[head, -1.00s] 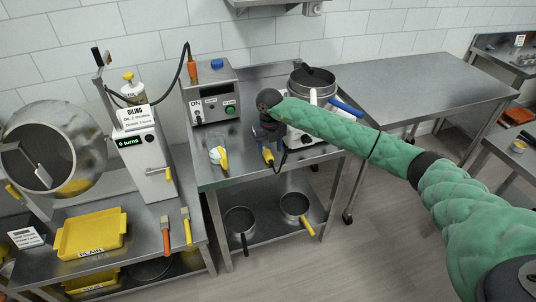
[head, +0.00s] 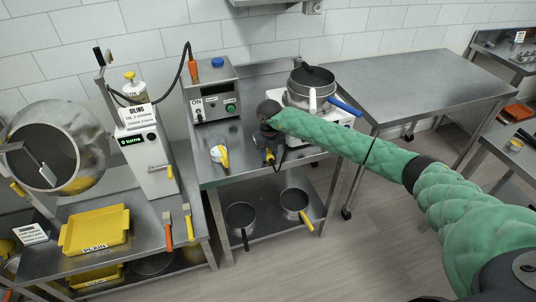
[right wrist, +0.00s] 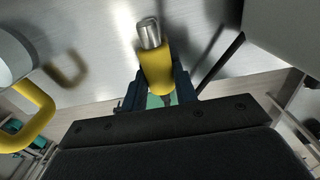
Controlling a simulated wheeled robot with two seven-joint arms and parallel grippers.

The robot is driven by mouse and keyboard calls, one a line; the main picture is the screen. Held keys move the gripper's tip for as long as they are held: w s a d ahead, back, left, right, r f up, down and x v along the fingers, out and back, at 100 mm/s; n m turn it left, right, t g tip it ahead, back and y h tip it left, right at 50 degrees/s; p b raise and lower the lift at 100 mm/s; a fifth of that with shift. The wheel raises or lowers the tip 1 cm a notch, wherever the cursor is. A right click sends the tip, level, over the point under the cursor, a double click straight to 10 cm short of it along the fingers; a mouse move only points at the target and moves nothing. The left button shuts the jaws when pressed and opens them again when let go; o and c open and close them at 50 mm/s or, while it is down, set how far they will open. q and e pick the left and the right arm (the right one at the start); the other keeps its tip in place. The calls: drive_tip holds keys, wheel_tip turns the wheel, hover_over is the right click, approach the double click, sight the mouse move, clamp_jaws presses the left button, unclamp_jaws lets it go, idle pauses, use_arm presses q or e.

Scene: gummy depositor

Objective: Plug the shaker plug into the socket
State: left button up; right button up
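My right gripper (head: 269,147) is over the middle table, in front of the white appliance. In the right wrist view its two dark fingers (right wrist: 158,98) are closed around a yellow plug (right wrist: 156,68) with a bare metal tip (right wrist: 149,33) pointing away from the gripper. The plug shows in the head view as a small yellow piece (head: 269,156) below the fingers, just above or at the table top. A dark cord runs from near it toward the white appliance. The grey control box (head: 212,95) stands to the left, apart from the plug. I cannot make out which opening is the socket. My left gripper is not in view.
A white cup with a yellow handle (head: 219,154) stands left of the gripper. A pot (head: 310,90) sits on the white appliance (head: 336,117). An orange plug (head: 192,70) with a black cable is at the box's top left. The table at right (head: 425,85) is clear.

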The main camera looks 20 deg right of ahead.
sight(271, 154)
drive_tip(key=shift+c, duration=0.6)
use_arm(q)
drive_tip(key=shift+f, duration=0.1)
use_arm(e)
drive_tip(key=shift+o, duration=0.4)
drive_tip(key=shift+r, duration=0.1)
